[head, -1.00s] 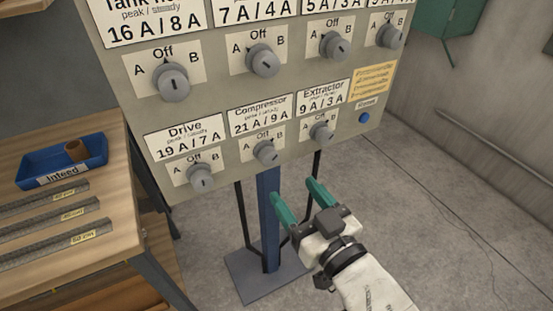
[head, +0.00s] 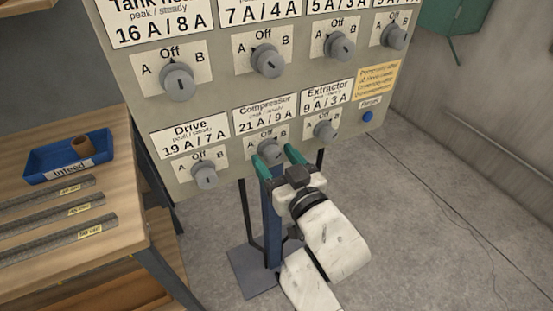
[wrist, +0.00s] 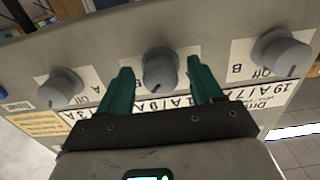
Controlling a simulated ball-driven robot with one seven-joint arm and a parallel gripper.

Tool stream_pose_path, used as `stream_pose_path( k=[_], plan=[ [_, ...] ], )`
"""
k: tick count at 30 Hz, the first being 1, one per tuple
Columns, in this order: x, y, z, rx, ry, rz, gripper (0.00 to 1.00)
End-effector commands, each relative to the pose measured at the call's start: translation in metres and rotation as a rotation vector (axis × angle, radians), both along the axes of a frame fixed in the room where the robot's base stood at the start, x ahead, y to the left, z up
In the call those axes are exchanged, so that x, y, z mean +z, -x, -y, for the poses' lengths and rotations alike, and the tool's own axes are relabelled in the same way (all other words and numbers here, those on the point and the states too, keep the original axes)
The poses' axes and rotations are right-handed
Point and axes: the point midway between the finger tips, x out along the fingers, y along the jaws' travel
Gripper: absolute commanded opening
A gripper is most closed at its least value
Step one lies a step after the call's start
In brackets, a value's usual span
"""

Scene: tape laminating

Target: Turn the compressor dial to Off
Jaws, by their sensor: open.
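The compressor dial (head: 269,149) is a grey round knob on the lower row of the panel, under the label "Compressor 21 A / 9 A", with Off marked above it and A and B at its sides. My gripper (head: 274,156) is open, its two green fingers on either side of the dial's lower part. In the wrist view the compressor dial (wrist: 160,68) shows between the open fingertips (wrist: 160,72), with small gaps beside it. The dial's pointer mark is too small and partly hidden to read with certainty.
The drive dial (head: 204,175) is to the left and the extractor dial (head: 325,131) to the right, both close by on the panel (head: 225,107). A blue post (head: 272,225) stands below. A wooden bench with a blue Infeed tray (head: 45,172) is at the left.

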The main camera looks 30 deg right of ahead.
Motion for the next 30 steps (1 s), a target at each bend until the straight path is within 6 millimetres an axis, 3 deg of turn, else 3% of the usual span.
stream_pose_path(
  k=[2,18,30],
  plan=[
    [0.0000,0.0002,0.0000,0.000,0.000,0.000,0.60],
    [0.0000,0.0003,-0.0001,0.000,0.000,0.000,0.09],
    [0.0012,0.0003,0.0002,0.000,0.096,-0.001,0.09]
  ],
)
